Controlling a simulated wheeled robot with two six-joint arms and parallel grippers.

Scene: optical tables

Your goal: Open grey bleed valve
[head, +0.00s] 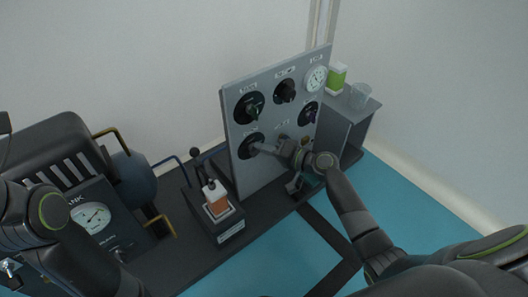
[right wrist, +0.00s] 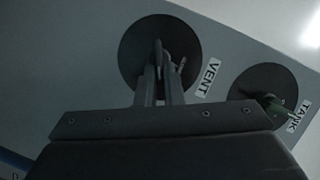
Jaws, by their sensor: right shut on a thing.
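A grey upright panel (head: 262,172) carries several round black dials with handles. My right gripper (head: 257,147) reaches in from the right to the lower left dial (head: 246,151). In the right wrist view this dial (right wrist: 133,66) has a label reading VENT and a thin grey handle (right wrist: 158,48) at its middle. The fingers of my right gripper (right wrist: 164,74) are close together around that handle, shut on it. The fingers hide part of the handle, so its exact angle is hard to tell. My left arm shows at the left edge; its gripper is out of view.
The TANK dial (right wrist: 268,92) with a green handle is close to the right gripper. A gauge (head: 315,79) is at the panel's top right. An orange-and-white device (head: 215,200) stands left of the panel. A glass (head: 360,95) and green-and-white box (head: 337,78) stand behind right.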

